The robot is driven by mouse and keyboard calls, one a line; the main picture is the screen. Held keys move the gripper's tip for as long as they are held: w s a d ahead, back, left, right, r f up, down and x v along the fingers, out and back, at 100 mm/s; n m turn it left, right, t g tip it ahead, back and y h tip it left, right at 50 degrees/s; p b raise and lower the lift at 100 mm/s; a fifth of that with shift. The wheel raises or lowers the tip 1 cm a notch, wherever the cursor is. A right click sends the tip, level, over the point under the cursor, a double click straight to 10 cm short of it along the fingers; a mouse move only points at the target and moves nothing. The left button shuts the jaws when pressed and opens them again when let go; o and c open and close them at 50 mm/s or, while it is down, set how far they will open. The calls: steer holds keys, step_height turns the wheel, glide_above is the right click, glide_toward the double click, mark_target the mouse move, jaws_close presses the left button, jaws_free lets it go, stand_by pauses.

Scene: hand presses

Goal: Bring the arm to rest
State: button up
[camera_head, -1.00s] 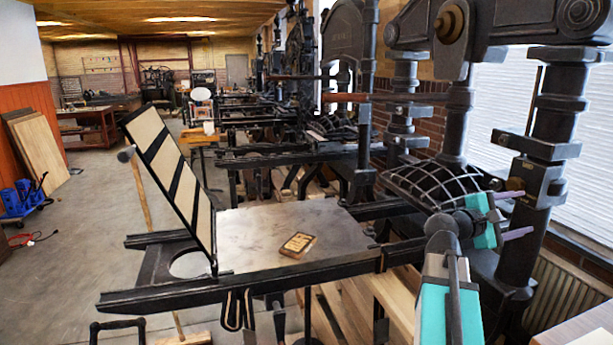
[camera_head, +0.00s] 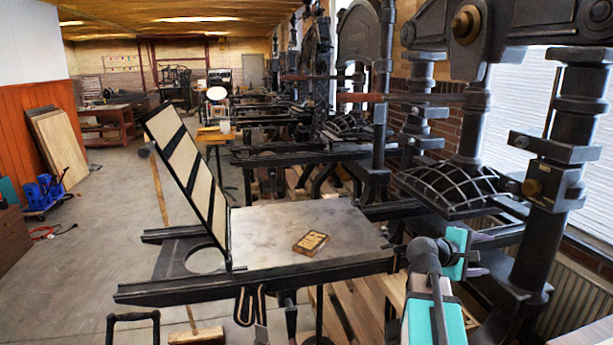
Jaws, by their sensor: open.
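My arm (camera_head: 436,300), with teal and grey links and a dark joint, rises from the bottom right of the head view. Its wrist end is at the right of the near press bed. My gripper (camera_head: 481,254) is just right of the teal wrist part; its two short purplish fingers are apart, with nothing seen between them. The fingers are small and partly lost against the dark press. The near hand press (camera_head: 470,185) stands behind the gripper. A small wooden-framed block (camera_head: 311,243) lies flat on the press bed (camera_head: 270,220), well left of my gripper.
The raised tympan frame (camera_head: 190,180) leans up at the bed's left end. The dark bed rail (camera_head: 250,284) runs close to my arm. More presses stand in a row behind. A blue cart (camera_head: 43,192) is at the left. The floor (camera_head: 110,240) between is mostly clear.

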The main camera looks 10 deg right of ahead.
steer(key=w+a+f+m+y, duration=0.1)
steer(key=w+a+f+y, duration=0.25)
steer(key=a+f, duration=0.85)
steer(key=w+a+f+m+y, duration=0.1)
steer(key=w+a+f+y, duration=0.25)
steer(key=a+f, duration=0.9)
steer(key=s+a+f+m+g+y, duration=0.15)
steer(key=s+a+f+y, duration=0.25)
steer(key=a+f, duration=0.65)
steer(key=s+a+f+m+g+y, duration=0.1)
steer(key=s+a+f+m+y, duration=0.15)
steer(key=s+a+f, duration=0.8)
steer(key=s+a+f+g, duration=0.1)
steer(key=s+f+g, duration=0.1)
steer(key=s+f, duration=0.5)
steer(key=s+a+f+n+g, duration=0.1)
steer(key=s+a+f+g, duration=0.1)
steer(key=s+f, duration=0.6)
steer(key=s+g, duration=0.1)
steer(key=s, duration=0.3)
steer(key=shift+s+a+y, duration=0.15)
steer(key=shift+s+y, duration=0.1)
steer(key=shift+y, duration=0.1)
